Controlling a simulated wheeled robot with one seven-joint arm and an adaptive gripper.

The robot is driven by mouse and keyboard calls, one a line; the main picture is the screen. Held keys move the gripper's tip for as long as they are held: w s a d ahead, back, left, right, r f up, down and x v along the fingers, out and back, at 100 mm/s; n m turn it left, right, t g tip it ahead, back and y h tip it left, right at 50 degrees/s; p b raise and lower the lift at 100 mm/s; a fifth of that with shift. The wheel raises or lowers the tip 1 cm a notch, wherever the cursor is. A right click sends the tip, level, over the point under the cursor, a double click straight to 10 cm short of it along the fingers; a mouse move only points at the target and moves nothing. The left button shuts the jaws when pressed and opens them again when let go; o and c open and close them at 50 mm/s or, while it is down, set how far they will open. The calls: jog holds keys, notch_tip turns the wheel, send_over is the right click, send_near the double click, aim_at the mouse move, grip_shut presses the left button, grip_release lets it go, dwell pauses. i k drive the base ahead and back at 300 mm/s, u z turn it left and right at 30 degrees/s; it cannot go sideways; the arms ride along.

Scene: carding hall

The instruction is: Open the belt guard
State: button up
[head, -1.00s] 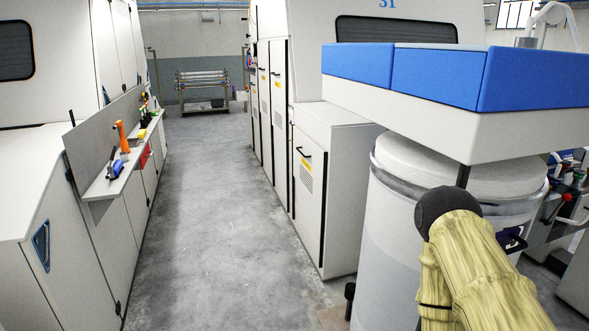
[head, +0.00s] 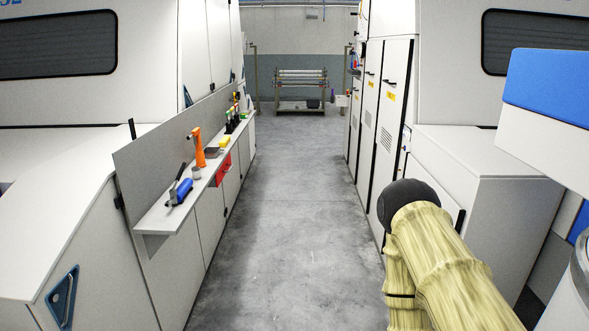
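I cannot tell which panel is the belt guard. A white panel (head: 95,275) with a blue triangular recessed handle (head: 61,298) is on the left machine, at the lower left. White cabinet doors (head: 395,110) with black handles and yellow labels line the right machine. The doors that I can see look shut. My arm, in a pale yellow sleeve with a dark rounded part, reaches in from the lower right. My gripper does not show.
A narrow shelf (head: 160,217) on the left holds a blue tool (head: 180,192), an orange tool (head: 198,148) and small items. The grey aisle floor (head: 290,220) is clear. A rack (head: 301,90) stands at the far end. A blue-topped white machine part (head: 545,105) juts in at right.

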aim_at(396, 52)
jog(key=u, duration=0.05)
jog(key=i, duration=3.2)
jog(key=z, duration=0.6)
jog(key=i, duration=1.1)
jog(key=z, duration=0.25)
